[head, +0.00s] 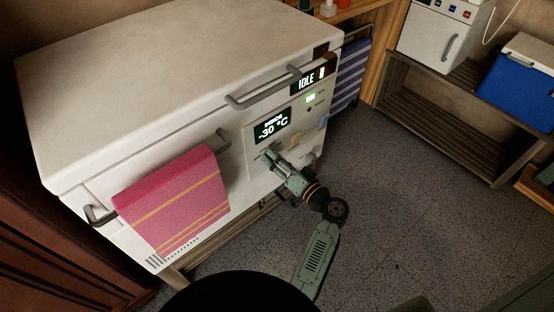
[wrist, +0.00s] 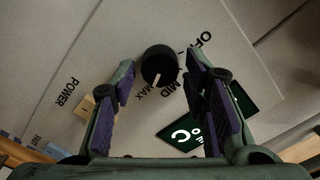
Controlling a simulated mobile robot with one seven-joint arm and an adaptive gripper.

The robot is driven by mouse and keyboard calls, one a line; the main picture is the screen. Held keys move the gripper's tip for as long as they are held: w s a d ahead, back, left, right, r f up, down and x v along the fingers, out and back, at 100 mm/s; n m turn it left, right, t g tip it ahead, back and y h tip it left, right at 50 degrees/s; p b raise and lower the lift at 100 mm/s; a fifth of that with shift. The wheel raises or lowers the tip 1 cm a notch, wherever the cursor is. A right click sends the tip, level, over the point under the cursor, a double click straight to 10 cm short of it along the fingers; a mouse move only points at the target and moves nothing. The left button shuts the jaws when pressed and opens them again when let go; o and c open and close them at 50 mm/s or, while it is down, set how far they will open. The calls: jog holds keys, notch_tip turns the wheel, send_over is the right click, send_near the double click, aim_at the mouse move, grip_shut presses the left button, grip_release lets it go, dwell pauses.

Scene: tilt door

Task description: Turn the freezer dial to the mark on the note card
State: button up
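The white chest freezer (head: 180,60) has a control panel on its front right. The black freezer dial (wrist: 158,63) is between my open fingertips in the wrist view, with no clear contact on either side. Its pale pointer line aims down in the picture, towards the gap between the printed MID and MAX. OFF is printed to the upper right. My gripper (wrist: 162,66) is open; in the head view it is at the panel below the display (head: 268,157) and hides the dial. I cannot make out a note card in either view.
The freezer display (head: 272,126) reads about -30 °C, and a sign (head: 310,80) reads IDLE. A tan POWER switch (wrist: 86,105) and a blue switch (wrist: 56,151) sit beside the dial. A pink towel (head: 175,200) hangs on a front rail. Grey floor (head: 400,220) is clear on the right.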

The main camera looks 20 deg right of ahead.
jog(key=shift+o, duration=0.6)
jog(key=v, duration=1.2)
